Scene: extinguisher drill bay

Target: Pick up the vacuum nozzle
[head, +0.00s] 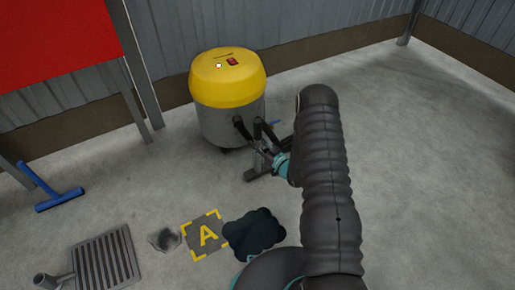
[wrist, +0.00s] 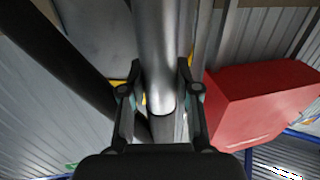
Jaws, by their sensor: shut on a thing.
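The vacuum nozzle (wrist: 160,40) shows in the wrist view as a grey metal tube running between my fingers. In the head view its dark, flat foot (head: 257,175) is low by the floor, just right of the vacuum; I cannot tell whether it touches the floor. My gripper (wrist: 157,92) is shut on the tube, with one finger on each side. In the head view my gripper (head: 262,140) is partly hidden by my own arm. The vacuum (head: 228,88) has a yellow lid and a grey drum, and stands upright close behind the gripper.
A blue squeegee (head: 58,198) lies at the left. A floor grate (head: 103,260), a mark with the letter A (head: 208,235) and a dark patch (head: 253,236) are in front. A red panel (head: 55,40) stands at the upper left. Floor at the right is clear.

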